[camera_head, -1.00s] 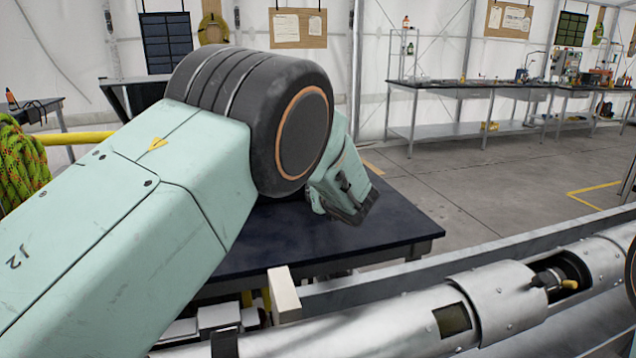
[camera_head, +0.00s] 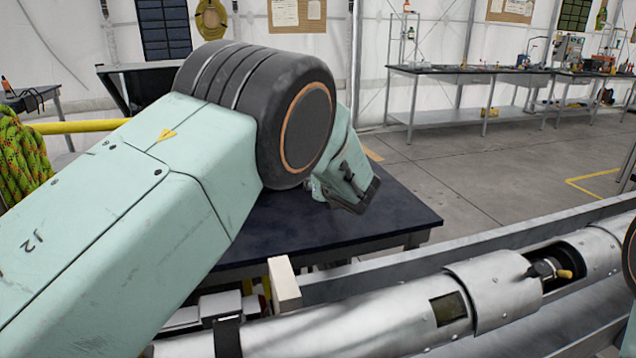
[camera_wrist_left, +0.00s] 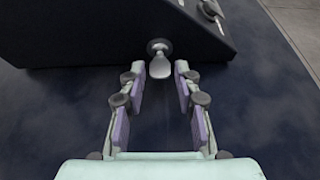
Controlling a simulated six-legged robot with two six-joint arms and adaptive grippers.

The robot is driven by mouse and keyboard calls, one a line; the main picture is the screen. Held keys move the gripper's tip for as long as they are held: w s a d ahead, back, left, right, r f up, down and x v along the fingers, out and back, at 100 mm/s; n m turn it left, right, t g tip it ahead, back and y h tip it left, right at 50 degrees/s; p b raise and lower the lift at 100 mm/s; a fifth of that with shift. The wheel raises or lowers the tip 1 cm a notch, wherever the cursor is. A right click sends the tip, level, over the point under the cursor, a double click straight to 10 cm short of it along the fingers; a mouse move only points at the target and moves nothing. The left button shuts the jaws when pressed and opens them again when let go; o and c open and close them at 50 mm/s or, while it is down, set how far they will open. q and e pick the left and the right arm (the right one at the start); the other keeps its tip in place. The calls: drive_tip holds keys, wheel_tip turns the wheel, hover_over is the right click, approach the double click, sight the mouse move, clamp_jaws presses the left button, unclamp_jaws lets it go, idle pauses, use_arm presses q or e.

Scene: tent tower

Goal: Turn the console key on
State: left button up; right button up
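In the left wrist view, the console (camera_wrist_left: 110,32) is a dark, slope-sided box on a dark blue tabletop. A light grey key (camera_wrist_left: 159,67) sticks out of a round dark lock on its near face. My left gripper (camera_wrist_left: 158,82) is open, its purple-padded fingers pointing at the console. The key's rounded end lies between the fingertips, with a gap on either side; I see no finger touching it. In the head view, my large left arm hides the console and the key, and the left gripper's fingers are not clear. My right gripper is not in view.
The dark blue table (camera_head: 395,215) stands behind my left arm. A silver cylinder (camera_head: 370,325) lies in a metal trough along the front. A green rope coil (camera_head: 20,165) hangs at the left. Workbenches (camera_head: 470,72) line the back wall, with open floor before them.

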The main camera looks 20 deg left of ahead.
use_arm(q)
wheel_tip(320, 180, up, 10)
idle(0.6)
drive_tip(key=shift+s+f, duration=0.1)
